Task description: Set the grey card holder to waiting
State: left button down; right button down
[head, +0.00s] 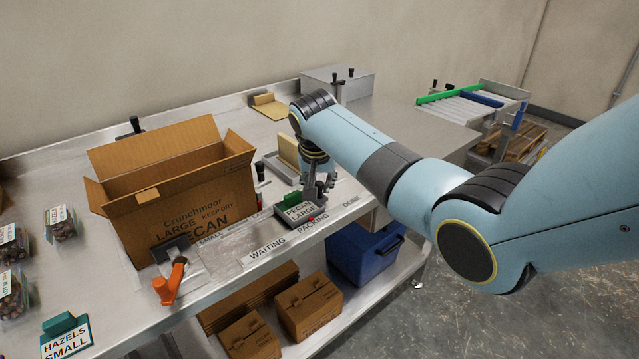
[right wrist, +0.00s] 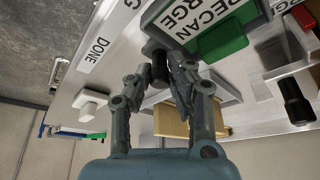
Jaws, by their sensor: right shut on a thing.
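The grey card holder (head: 284,218) stands on the steel table with a card reading PECAN LARGE and a green block behind it. My right gripper (head: 320,190) is at the holder's right end. In the right wrist view its fingers (right wrist: 166,66) are closed around a black knob (right wrist: 159,68) by the holder. My left gripper is out of view.
An open Crunchmoor pecan carton (head: 190,205) stands left of the holder. An orange-handled tool (head: 170,283) lies before it. A grey tray with a tan block (head: 288,152) is behind my gripper. Cartons and a blue crate (head: 365,254) sit below.

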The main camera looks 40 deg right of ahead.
jog(key=p, duration=0.4)
send_near(279, 216)
jog(key=x, duration=0.5)
jog(key=shift+d, duration=0.35)
jog(key=shift+a, duration=0.3)
jog(key=c, duration=1.2)
grip_release()
jog(key=shift+a, duration=0.15)
jog(key=v, duration=0.7)
jog(key=shift+r, duration=0.2)
